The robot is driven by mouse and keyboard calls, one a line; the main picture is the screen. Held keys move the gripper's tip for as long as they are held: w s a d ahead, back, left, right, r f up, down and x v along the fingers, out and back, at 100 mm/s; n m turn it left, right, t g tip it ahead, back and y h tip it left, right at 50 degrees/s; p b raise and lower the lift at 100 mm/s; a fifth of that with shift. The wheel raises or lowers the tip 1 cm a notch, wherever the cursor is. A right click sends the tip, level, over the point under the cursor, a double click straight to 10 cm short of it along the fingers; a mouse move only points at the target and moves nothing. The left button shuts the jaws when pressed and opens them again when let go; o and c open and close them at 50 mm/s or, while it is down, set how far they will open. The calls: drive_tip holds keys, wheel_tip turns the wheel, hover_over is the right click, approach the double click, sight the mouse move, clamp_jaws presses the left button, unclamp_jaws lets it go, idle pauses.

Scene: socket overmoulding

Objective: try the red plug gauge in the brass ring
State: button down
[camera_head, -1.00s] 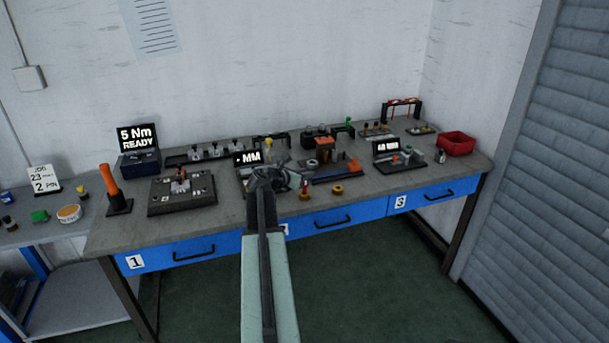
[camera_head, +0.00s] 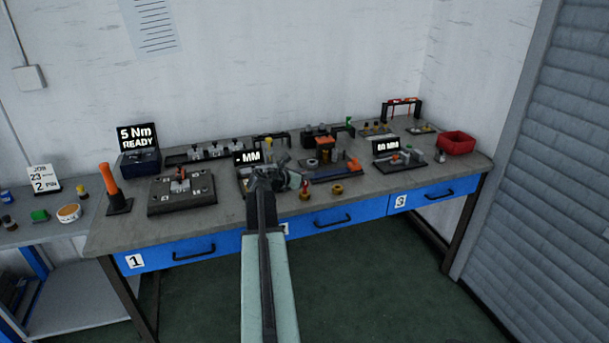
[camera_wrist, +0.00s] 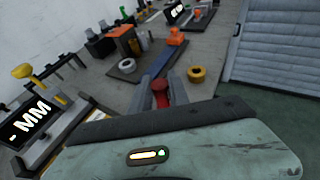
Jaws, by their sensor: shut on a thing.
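In the wrist view my gripper (camera_wrist: 162,98) is shut on the red plug gauge (camera_wrist: 160,92), which shows between the two fingers. The brass ring (camera_head: 337,190) lies on the bench a little to the right of the gauge, and in the wrist view the ring (camera_wrist: 196,74) is up and right of the fingers. The gauge and ring are apart. The lower end of the gauge is hidden.
A display reading "- MM" (camera_wrist: 31,121) stands left of my gripper. A dark fixture with a blue bar and orange clamp (camera_wrist: 174,36) lies beyond. A red bin (camera_head: 457,143) is at the bench's right end. Bare bench (camera_head: 372,188) lies right of the ring.

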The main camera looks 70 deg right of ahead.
drive_tip(key=shift+r+p, duration=0.3)
drive_tip(key=shift+r, duration=0.05)
drive_tip(key=shift+r, duration=0.1)
wheel_tip(320, 180, up, 5)
drive_tip(key=p, duration=0.5)
drive_tip(key=shift+s, duration=0.1)
